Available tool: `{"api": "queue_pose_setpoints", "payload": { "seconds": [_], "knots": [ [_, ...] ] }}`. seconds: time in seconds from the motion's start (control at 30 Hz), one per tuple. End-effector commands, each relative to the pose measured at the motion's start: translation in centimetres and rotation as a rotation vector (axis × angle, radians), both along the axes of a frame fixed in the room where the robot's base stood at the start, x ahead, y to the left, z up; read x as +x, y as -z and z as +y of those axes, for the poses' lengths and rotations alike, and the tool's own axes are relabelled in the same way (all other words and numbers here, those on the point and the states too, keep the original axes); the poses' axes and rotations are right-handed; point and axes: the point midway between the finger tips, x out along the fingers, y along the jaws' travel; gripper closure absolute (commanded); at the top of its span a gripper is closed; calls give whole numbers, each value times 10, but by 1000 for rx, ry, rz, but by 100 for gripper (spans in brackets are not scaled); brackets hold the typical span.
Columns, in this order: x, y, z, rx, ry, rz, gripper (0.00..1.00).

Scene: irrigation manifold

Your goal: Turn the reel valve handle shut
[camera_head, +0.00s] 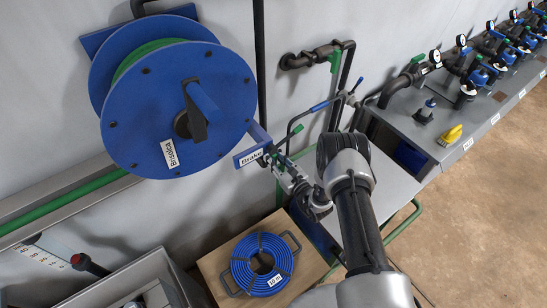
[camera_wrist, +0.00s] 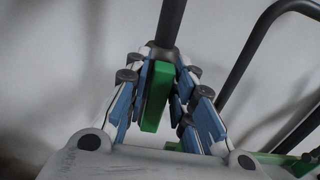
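My gripper (camera_head: 282,164) reaches left from my arm toward the pipework beside the blue reel, just right of the plate marked "Brake". In the wrist view, a green handle (camera_wrist: 157,97) on a dark rod (camera_wrist: 170,22) lies between my gripper's fingers (camera_wrist: 163,68). The blue-padded fingers stand close along both sides of the handle and appear shut on it. The rod runs away upward past the fingertips. In the head view, my gripper and wrist hide most of this spot, so I cannot tell the handle's full turn there.
The blue hose reel (camera_head: 150,95) and Brake plate (camera_head: 250,158) are left of my gripper. Dark pipes (camera_wrist: 250,60) stand close on its right. A coiled blue hose (camera_head: 248,265) lies on a board below. A grey bench (camera_head: 430,130) with valves extends right; open floor lies lower right.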

Motion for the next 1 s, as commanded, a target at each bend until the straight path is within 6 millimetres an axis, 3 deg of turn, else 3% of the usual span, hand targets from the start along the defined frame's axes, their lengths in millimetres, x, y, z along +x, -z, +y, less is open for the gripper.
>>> {"api": "queue_pose_setpoints", "payload": {
  "seconds": [0.3,0.67,1.0],
  "knots": [
    [0,0,0,0,0,0,100],
    [0,1,-1,22,0,15,100],
    [3,3,-4,187,0,126,100]
  ]
}}
